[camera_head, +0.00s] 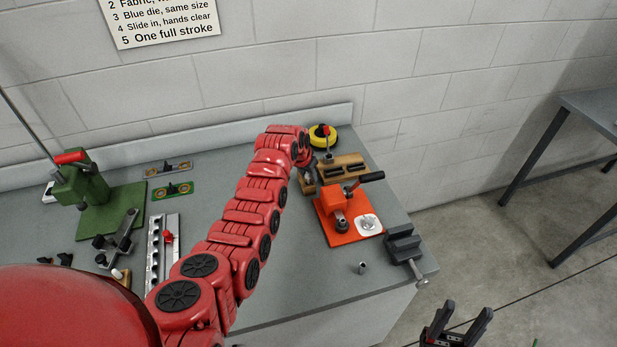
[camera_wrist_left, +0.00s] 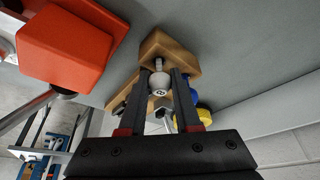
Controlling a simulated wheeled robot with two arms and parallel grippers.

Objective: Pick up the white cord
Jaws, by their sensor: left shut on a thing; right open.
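In the left wrist view, a small white rounded piece (camera_wrist_left: 159,82) with a grey pin sits between the fingers of my left gripper (camera_wrist_left: 166,78). The gripper is shut on it, beside a wooden block (camera_wrist_left: 178,47). I cannot make out any cord shape in it. In the head view my left gripper (camera_head: 308,180) is at the left end of the wooden block (camera_head: 341,162), partly hidden by my red arm, and the held piece does not show clearly. My right gripper (camera_head: 456,326) is open and empty, off the bench at the lower right.
An orange press (camera_head: 337,202) with a black-gripped lever stands close to my left gripper. A white pad (camera_head: 368,225) lies on its base. A yellow ring (camera_head: 323,137) is behind. A dark vise (camera_head: 404,243) sits at the bench edge. A green press (camera_head: 85,185) stands left.

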